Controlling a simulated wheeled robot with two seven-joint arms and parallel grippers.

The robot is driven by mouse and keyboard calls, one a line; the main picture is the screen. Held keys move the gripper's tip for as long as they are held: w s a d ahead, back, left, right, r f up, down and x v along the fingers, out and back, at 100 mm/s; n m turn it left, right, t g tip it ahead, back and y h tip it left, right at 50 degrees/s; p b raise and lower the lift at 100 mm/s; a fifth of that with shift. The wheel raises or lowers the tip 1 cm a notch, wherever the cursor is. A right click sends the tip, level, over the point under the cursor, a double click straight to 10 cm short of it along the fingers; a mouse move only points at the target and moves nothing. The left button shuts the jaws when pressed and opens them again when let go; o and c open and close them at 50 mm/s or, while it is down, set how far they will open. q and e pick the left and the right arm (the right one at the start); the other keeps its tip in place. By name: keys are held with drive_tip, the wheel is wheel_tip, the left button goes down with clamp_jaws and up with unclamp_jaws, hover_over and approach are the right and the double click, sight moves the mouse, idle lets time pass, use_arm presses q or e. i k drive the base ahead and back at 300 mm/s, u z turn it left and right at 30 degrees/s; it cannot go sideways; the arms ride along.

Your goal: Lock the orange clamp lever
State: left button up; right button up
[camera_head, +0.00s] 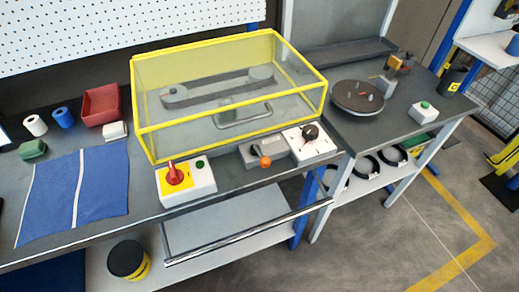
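The orange clamp lever shows as a small orange knob (265,162) at the front of a grey clamp block (270,150) on the bench, just in front of the yellow-framed guard. Whether the lever is locked cannot be told at this size. Neither of my grippers is in view.
A clear guard box with a yellow frame (235,112) covers a belt assembly behind the clamp. A red-knob switch box (186,183) stands left of the clamp, and a white box with a black knob (310,143) stands close on its right. A blue mat (100,187) lies at left.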

sight(265, 161)
drive_tip(key=z, duration=1.05)
drive_tip(key=k, duration=1)
drive_tip(key=u, duration=1.05)
drive_tip(key=i, duration=0.5)
